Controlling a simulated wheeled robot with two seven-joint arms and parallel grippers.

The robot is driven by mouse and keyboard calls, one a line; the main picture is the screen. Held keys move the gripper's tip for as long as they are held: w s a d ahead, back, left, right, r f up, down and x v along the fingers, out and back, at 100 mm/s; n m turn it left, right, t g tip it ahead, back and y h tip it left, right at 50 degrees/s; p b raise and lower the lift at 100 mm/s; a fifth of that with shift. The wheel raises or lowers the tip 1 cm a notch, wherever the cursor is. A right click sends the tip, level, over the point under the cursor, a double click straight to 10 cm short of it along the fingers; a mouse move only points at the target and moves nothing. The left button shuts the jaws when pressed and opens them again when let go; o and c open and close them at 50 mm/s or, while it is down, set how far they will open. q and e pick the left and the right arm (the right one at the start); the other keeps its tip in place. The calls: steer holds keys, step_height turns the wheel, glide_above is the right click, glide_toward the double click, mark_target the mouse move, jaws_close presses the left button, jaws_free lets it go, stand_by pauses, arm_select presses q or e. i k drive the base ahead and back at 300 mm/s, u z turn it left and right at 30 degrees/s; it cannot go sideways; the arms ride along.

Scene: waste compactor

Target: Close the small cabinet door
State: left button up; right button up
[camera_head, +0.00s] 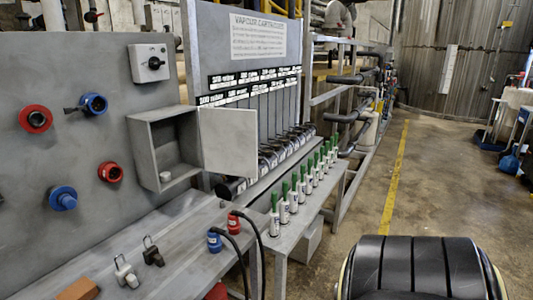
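A small grey open-fronted cabinet (153,148) is mounted on the grey wall panel at left centre. Its light grey door (229,141) stands wide open, swung out to the right of the box. The inside of the cabinet shows, with a small white cup-like object (165,177) near its bottom front. Neither my left nor my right gripper is in view, and nothing is seen touching the door.
The grey bench (185,245) below holds two padlock-like items, a blue plug (214,242) and a red plug (234,223) with black cables. Several green-topped white bottles (293,200) line a shelf right of the door. Open floor (430,180) lies to the right.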

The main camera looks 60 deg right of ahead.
mark_target(229, 135)
steer(key=z, duration=2.95)
steer(key=i, duration=3.6)
steer(key=u, duration=3.85)
